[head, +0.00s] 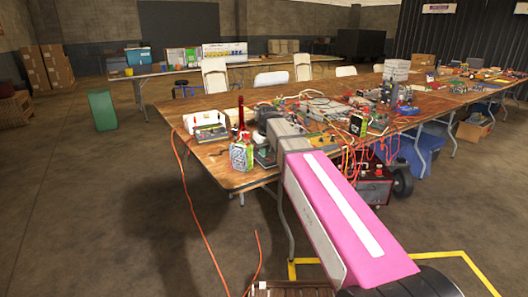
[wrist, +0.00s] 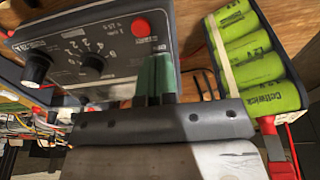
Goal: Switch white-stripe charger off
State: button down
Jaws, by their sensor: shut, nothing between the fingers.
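In the wrist view a dark grey charger box (wrist: 98,52) fills the upper left, with two black knobs, small printed marks and a round red button (wrist: 141,27) near its top right. I cannot make out a clear white stripe on it. My gripper (wrist: 158,72) is shut and empty, its green fingertips over the lower right part of the panel, below the red button. I cannot tell whether the tips touch the panel. In the head view my pink arm reaches over the near table edge, and the fingertips are hidden there.
A pack of green cells (wrist: 250,45) with a cream strip lies close right of my gripper. The table (head: 235,180) is crowded with cables and devices. A green-cell pack (head: 241,157) stands near its front edge. An orange cable (head: 190,200) hangs to the open floor at left.

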jog(key=shift+w+a+f, duration=0.2)
jog(key=shift+w+a, duration=0.1)
jog(key=shift+w, duration=0.25)
jog(key=shift+r, duration=0.5)
jog(key=s+v, duration=0.1)
jog(key=v, duration=1.2)
jog(key=s+d+f+m, duration=0.1)
jog(key=s+d+f, duration=0.1)
jog(key=d+f, duration=0.35)
jog(key=s+d+f+m+g, duration=0.1)
jog(key=s+d+f, duration=0.1)
jog(key=f, duration=0.7)
jog(key=s+d+f+m, duration=0.1)
jog(key=s+d+f, duration=0.15)
jog(key=f, duration=0.45)
jog(key=s+d+f+m, duration=0.1)
jog(key=s+d+f, duration=0.4)
jog(key=f, duration=0.3)
jog(key=s+d+f+m+g+h, duration=0.1)
jog(key=s+d+f, duration=0.3)
jog(key=s+f, duration=0.3)
jog(key=shift+s+d+f+m, duration=0.25)
jog(key=shift+d+f+m, duration=0.15)
jog(key=shift+f, duration=0.25)
